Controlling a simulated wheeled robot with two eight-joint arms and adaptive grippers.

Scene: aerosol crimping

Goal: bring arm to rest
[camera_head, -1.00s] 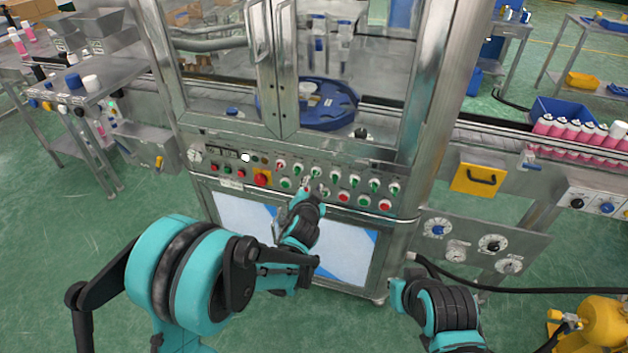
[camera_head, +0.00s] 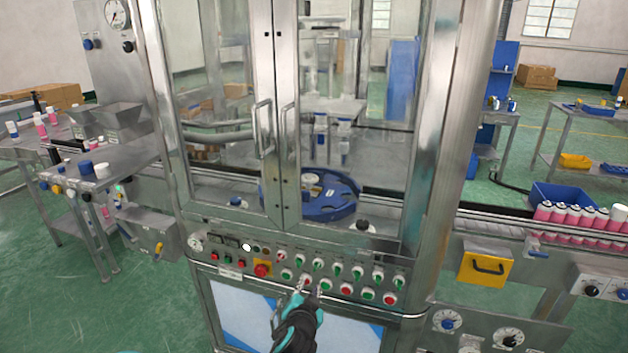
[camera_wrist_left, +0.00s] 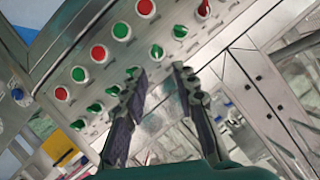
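My left gripper (camera_head: 309,289) is in front of the lower row of the control panel (camera_head: 228,254) on the crimping machine. In the left wrist view its two dark fingers (camera_wrist_left: 158,72) stand apart with nothing between them. Red and green buttons and switches lie beyond the fingertips, such as a green button (camera_wrist_left: 121,30) and a red button (camera_wrist_left: 98,53). I cannot tell whether a fingertip touches the panel. My right arm and gripper are out of view.
The machine's glass doors (camera_head: 274,120) are closed above the panel, with a blue turntable (camera_head: 335,203) behind them. A yellow handled box (camera_head: 482,269) sits to the right, below a conveyor with pink cans (camera_head: 575,217). Green floor (camera_head: 60,300) is open at left.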

